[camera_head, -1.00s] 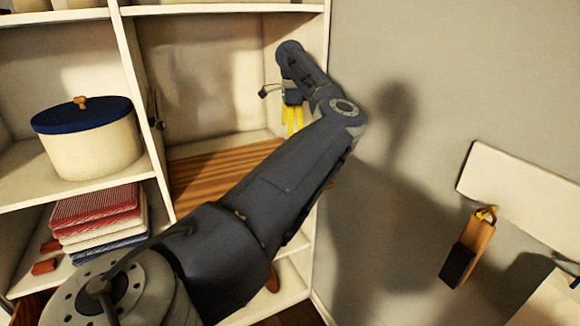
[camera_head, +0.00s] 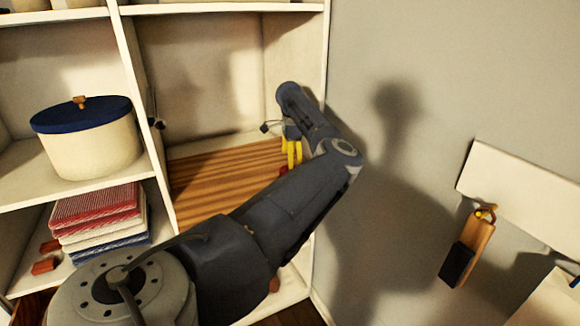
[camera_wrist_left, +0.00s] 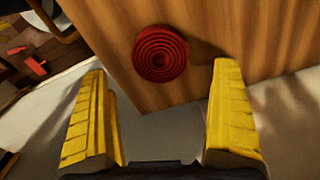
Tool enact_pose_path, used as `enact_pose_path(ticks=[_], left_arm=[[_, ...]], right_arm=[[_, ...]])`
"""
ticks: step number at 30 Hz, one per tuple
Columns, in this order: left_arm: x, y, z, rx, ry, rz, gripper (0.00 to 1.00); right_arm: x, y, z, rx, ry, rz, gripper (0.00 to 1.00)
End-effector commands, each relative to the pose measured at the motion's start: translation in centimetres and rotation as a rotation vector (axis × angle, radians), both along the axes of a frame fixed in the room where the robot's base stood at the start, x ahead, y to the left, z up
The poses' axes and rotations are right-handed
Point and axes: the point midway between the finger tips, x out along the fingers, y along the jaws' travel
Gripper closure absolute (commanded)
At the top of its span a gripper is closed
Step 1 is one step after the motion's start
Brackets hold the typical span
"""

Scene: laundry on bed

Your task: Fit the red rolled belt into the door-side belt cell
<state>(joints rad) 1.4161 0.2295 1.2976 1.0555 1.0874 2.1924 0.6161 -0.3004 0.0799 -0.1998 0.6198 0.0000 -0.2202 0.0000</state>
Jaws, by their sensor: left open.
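The red rolled belt (camera_wrist_left: 160,53) lies as a flat coil on a wooden surface (camera_wrist_left: 250,30) in the left wrist view, near that surface's edge. A bit of red (camera_head: 284,169) shows below my left fingers in the head view. My left gripper (camera_head: 291,150) has yellow fingers and is low over the striped wooden board (camera_head: 215,178) in the shelf. In the wrist view the left gripper (camera_wrist_left: 165,118) is open, and the belt shows beyond the gap between its fingers, not gripped. I cannot make out the belt cell. My right gripper is not in view.
A white shelf unit surrounds the board, with its side wall (camera_head: 318,60) close to my left wrist. A cream pot with a blue lid (camera_head: 85,140) and folded cloths (camera_head: 98,222) stand in the left bays.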

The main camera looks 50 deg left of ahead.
Motion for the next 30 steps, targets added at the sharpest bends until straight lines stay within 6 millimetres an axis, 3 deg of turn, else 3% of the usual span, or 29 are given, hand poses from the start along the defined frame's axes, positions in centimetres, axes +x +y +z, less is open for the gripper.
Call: enact_pose_path(ticks=[12,22,30], left_arm=[[0.0,0.0,-4.6,-0.001,0.003,0.000,0.03],[0.0,0.0,-4.9,-0.001,0.002,0.000,0.03],[0.0,0.0,-4.9,-0.001,0.002,0.000,0.33]], right_arm=[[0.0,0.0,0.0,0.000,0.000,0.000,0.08],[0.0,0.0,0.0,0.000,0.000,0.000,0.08],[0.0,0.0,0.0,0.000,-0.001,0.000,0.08]])
